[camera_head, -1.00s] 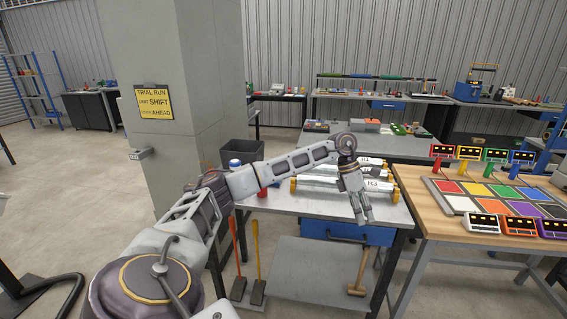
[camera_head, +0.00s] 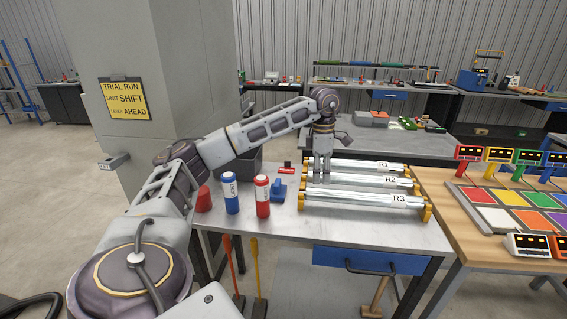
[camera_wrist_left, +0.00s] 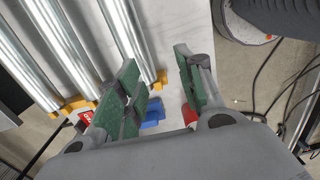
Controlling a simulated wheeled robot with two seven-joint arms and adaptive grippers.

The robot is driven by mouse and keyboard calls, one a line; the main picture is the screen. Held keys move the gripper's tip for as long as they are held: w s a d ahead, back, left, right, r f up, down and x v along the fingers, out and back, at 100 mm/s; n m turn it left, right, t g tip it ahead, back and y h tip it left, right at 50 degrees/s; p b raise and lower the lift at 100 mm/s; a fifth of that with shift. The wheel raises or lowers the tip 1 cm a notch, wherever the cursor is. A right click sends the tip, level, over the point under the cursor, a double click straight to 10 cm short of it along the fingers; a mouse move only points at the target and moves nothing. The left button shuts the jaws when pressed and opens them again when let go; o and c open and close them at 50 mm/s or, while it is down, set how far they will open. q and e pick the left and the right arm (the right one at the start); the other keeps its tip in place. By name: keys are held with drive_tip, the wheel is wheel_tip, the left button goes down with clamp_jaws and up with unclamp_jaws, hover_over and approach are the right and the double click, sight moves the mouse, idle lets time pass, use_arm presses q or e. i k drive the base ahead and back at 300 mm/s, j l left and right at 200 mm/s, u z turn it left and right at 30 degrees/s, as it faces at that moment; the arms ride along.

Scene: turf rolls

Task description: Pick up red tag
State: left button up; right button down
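The red tag (camera_head: 287,168) is a small red piece lying on the grey workbench near the left end of roller R1. A red patch that looks like it shows in the left wrist view (camera_wrist_left: 86,116), partly hidden behind a finger. My left gripper (camera_head: 322,178) points down over the rollers, to the right of the tag and apart from it. In the left wrist view its two green-padded fingers (camera_wrist_left: 158,68) stand apart with nothing held between them. My right gripper is not in view.
Rollers R1 (camera_head: 358,164), R2 (camera_head: 360,181) and R3 (camera_head: 365,197) lie in yellow end brackets. A blue object (camera_head: 278,191), a red bottle (camera_head: 262,196), a blue bottle (camera_head: 231,193) and a red cone-like item (camera_head: 203,199) stand left. A wooden table (camera_head: 470,226) is at right.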

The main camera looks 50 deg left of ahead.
sight(287, 169)
drive_tip(key=i+j, duration=0.1)
drive_tip(key=j, duration=0.25)
drive_tip(key=i+j, duration=0.15)
drive_tip(key=j, duration=0.2)
drive_tip(key=i+j, duration=0.1)
drive_tip(key=j, duration=0.25)
drive_tip(key=i+j, duration=0.15)
drive_tip(key=j, duration=0.2)
